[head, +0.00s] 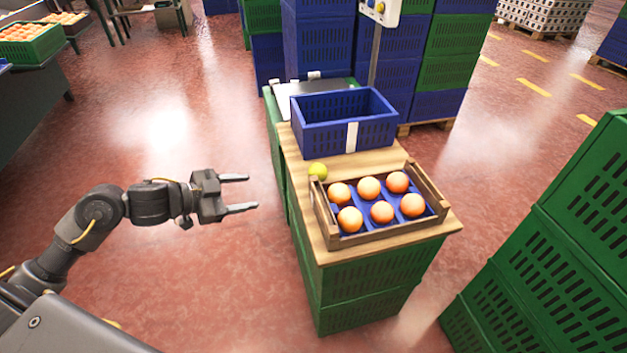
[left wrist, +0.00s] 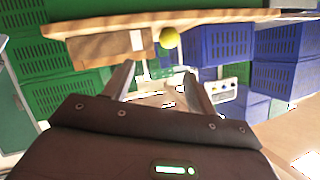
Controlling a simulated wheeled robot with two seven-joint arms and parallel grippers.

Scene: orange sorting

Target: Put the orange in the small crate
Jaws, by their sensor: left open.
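The small wooden crate (head: 392,231) stands on the front of a wood-topped stand. It holds several oranges (head: 381,212) in a blue insert. A single yellow-green round fruit (head: 318,171) lies on the board just outside the crate's back left corner. It also shows near the board's edge in the left wrist view (left wrist: 169,38). My left gripper (head: 250,192) is open and empty, left of the stand and apart from it, its fingers pointing right toward it. Its fingers also show in the left wrist view (left wrist: 158,72). My right gripper is not in view.
An open blue crate (head: 320,139) stands on the board (head: 290,150) behind the wooden crate. Stacked green crates (head: 560,250) rise at the right, and blue and green stacks stand behind. Floor is clear between my left gripper and the stand.

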